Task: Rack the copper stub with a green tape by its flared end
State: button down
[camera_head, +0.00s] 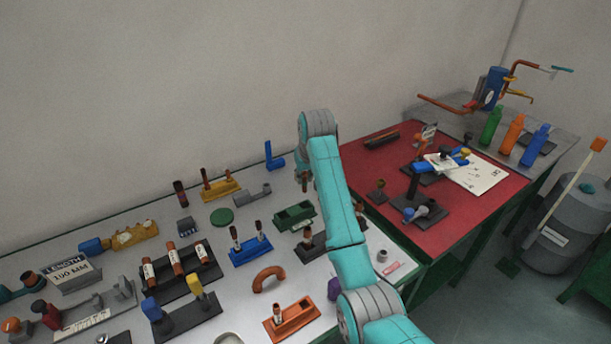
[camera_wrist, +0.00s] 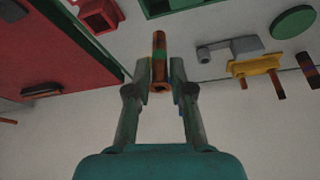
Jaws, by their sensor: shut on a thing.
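My gripper (camera_wrist: 159,75) is shut on a copper stub (camera_wrist: 159,45) with a green tape band near the fingertips. One end of the stub sticks out past the fingers; the other, with an open round mouth, shows between them. In the head view my arm hides most of the gripper. A blue rack (camera_head: 250,252) holds two upright copper stubs (camera_head: 236,235). A dark rack (camera_head: 313,247) with upright copper pieces stands partly behind my arm. The stub is held above the bench, apart from these racks.
A green block (camera_head: 294,216), yellow rack (camera_head: 220,190), grey fixture (camera_head: 253,194) and green disc (camera_head: 222,217) stand nearby. An orange tray (camera_head: 291,319) and copper bend (camera_head: 268,277) lie in front. A red mat (camera_head: 470,150) with fixtures is to the right.

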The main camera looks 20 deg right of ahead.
aim_at(306, 186)
jog(key=shift+f, duration=0.2)
jog(key=shift+d+f, duration=0.15)
jog(key=shift+f, duration=2.1)
jog(key=shift+f, duration=2)
jog(key=c, duration=0.9)
grip_release()
jog(key=shift+c, duration=0.2)
jog(key=v, duration=1.2)
